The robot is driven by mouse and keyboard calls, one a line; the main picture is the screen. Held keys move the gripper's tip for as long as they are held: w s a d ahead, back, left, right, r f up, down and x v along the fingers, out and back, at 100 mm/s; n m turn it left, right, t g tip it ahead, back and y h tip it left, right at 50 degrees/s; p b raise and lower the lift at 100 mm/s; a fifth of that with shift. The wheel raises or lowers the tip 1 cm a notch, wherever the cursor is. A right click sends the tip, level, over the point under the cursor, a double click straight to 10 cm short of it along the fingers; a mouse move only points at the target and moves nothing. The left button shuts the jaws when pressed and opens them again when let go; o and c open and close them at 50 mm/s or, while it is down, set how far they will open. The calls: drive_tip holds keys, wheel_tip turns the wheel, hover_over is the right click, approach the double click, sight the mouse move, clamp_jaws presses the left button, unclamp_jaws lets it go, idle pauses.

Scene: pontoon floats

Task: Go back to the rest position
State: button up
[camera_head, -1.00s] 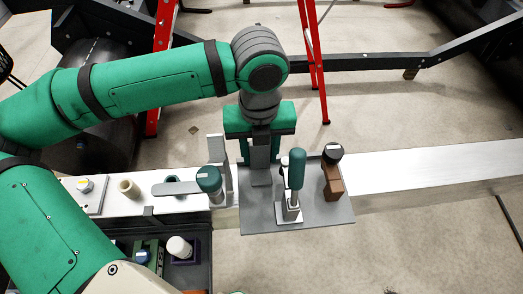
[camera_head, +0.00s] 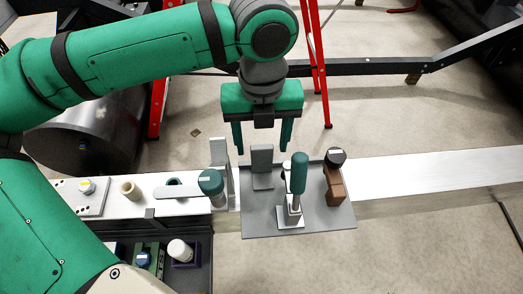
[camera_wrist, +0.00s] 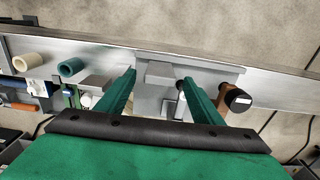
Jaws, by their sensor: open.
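My gripper (camera_head: 262,135) is open and empty in the head view, raised above and behind the grey tray (camera_head: 330,212) on the white beam. Its two green fingers point down and stand apart. In the wrist view my gripper (camera_wrist: 158,85) shows the fingers spread, with a grey block (camera_wrist: 160,74) beyond and between them. In the head view that grey upright block (camera_head: 262,168) stands at the tray's back left. A teal-handled tool (camera_head: 298,175) stands upright in a light holder (camera_head: 289,212). A brown block with a black round top (camera_head: 334,183) stands at the tray's right.
A teal-capped cylinder (camera_head: 211,184) and a beige ring (camera_head: 130,190) are on the beam (camera_head: 420,174) left of the tray. A dark bin (camera_head: 195,248) with several parts lies in front. A red ladder (camera_head: 317,70) stands behind. The beam's right side is clear.

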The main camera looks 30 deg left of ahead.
wheel_tip(320, 180, up, 6)
drive_tip(key=shift+f, duration=0.1)
